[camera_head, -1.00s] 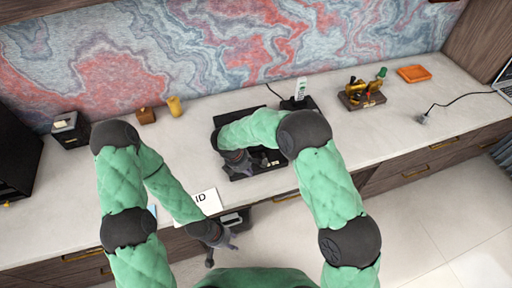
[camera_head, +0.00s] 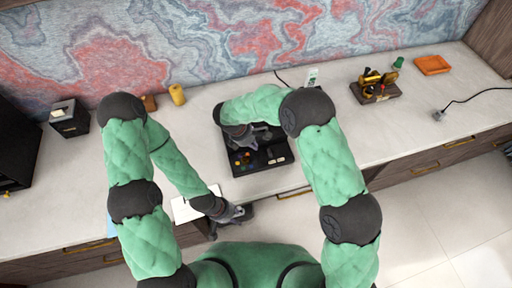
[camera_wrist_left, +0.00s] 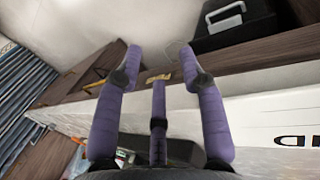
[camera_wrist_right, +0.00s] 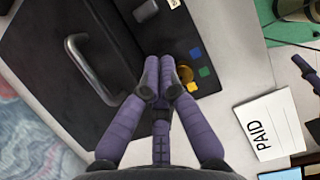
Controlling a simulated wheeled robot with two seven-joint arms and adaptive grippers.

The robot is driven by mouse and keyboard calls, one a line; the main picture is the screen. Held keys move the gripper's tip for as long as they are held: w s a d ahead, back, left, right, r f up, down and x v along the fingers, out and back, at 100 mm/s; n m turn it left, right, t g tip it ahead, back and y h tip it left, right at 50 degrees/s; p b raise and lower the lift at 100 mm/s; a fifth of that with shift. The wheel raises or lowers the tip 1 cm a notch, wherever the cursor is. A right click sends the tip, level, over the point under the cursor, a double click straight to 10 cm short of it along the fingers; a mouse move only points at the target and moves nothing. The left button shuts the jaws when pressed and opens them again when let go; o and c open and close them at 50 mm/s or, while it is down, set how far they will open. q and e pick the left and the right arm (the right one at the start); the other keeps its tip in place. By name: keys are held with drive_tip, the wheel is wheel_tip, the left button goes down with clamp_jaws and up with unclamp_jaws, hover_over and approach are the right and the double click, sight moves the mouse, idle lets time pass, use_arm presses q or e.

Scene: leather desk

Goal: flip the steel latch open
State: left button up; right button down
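A black panel (camera_head: 262,160) with several coloured buttons lies on the desk. In the right wrist view, the panel (camera_wrist_right: 50,35) carries a bent grey metal bar (camera_wrist_right: 90,70), which looks like the steel latch; it lies low against the surface. My right gripper (camera_head: 243,138) is over the panel's left part. Its fingertips (camera_wrist_right: 159,78) are together, right of the bar and apart from it in the picture, with nothing visible between them. My left gripper (camera_head: 238,213) is by the desk's front edge, its fingertips (camera_wrist_left: 159,65) spread and empty. The head view hides the bar.
A white PAID card (camera_wrist_right: 268,125) lies near the front edge. A brass device on a wooden base (camera_head: 376,88), an orange tray (camera_head: 432,64) and a plug with cable (camera_head: 439,115) are to the right. A black box (camera_head: 69,118) stands left.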

sight(275, 154)
drive_tip(key=b+x, duration=0.1)
drive_tip(key=x, duration=0.7)
drive_tip(key=shift+d+f, duration=0.1)
drive_tip(key=shift+f, duration=0.25)
drive_tip(key=d, duration=0.2)
drive_tip(key=w+d, duration=0.1)
drive_tip(key=d, duration=0.1)
drive_tip(key=shift+w+d, duration=0.2)
drive_tip(key=shift+d, duration=0.1)
drive_tip(key=shift+a, duration=0.1)
